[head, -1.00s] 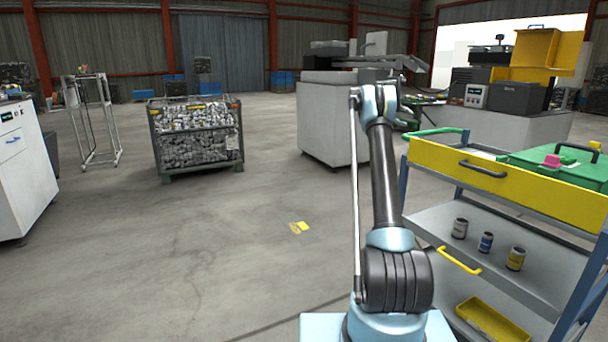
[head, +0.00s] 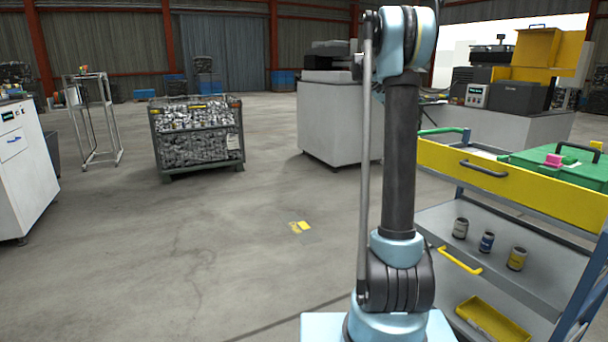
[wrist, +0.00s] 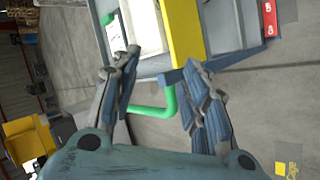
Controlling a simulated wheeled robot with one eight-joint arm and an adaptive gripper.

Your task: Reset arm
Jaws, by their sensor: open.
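My gripper (wrist: 165,80) shows in the wrist view with its two fingers spread apart, open and with nothing between the pads. Beyond the fingers are a green handle (wrist: 168,103) and the yellow side (wrist: 184,32) of the trolley, seen turned on its side. In the head view my arm stands nearly upright at the centre right. My gripper is out of the head view.
The tool trolley (head: 512,187) with a yellow drawer front stands close on the right, with several small cans (head: 487,241) on its shelf. A wire crate of metal parts (head: 198,137) stands back left. A white cabinet (head: 334,122) stands behind my arm. The floor (head: 240,240) at left centre is clear.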

